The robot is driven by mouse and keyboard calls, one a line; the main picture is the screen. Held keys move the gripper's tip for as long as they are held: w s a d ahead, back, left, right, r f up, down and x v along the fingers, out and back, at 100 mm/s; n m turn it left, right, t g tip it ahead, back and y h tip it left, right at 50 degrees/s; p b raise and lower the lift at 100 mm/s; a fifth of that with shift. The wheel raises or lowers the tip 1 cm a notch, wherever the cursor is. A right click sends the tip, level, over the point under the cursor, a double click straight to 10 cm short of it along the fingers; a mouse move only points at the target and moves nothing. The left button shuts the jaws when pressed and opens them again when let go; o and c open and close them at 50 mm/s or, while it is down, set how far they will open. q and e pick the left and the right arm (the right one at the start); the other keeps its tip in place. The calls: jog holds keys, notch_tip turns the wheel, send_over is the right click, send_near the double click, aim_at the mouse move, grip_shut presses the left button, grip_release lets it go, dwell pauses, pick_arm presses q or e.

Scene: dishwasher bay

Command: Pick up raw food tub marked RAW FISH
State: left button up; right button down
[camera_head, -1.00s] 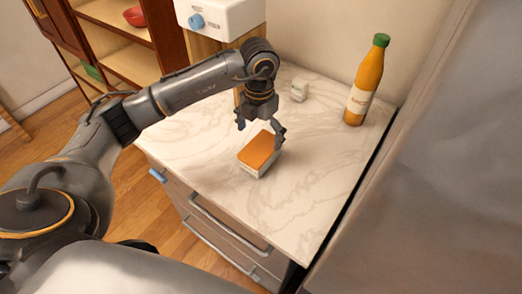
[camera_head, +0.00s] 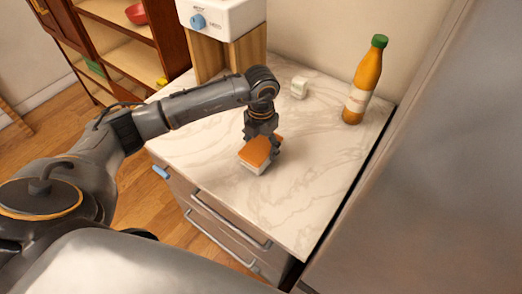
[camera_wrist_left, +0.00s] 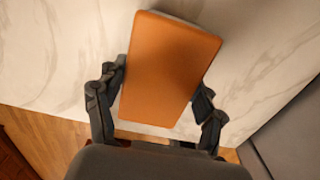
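A small tub with an orange lid and pale sides (camera_head: 262,150) is on the marble counter near its front edge; I cannot read any marking on it. My left gripper (camera_head: 261,144) reaches down over it from above, one finger on each side. In the left wrist view, the orange lid (camera_wrist_left: 170,68) fills the space between the fingers of my left gripper (camera_wrist_left: 160,85), and both fingertips appear to press its long sides. I cannot tell whether the tub's base is off the counter. My right gripper is not in view.
An orange bottle with a green cap (camera_head: 364,80) stands at the back right of the counter (camera_head: 310,150). A small white container (camera_head: 299,87) stands behind the tub. A white dispenser (camera_head: 222,18) is at the back. A grey panel (camera_head: 430,170) rises on the right.

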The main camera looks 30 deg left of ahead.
pick_arm(q)
jog(key=c, duration=0.6)
jog(key=shift+o, duration=0.2)
jog(key=shift+r, duration=0.1)
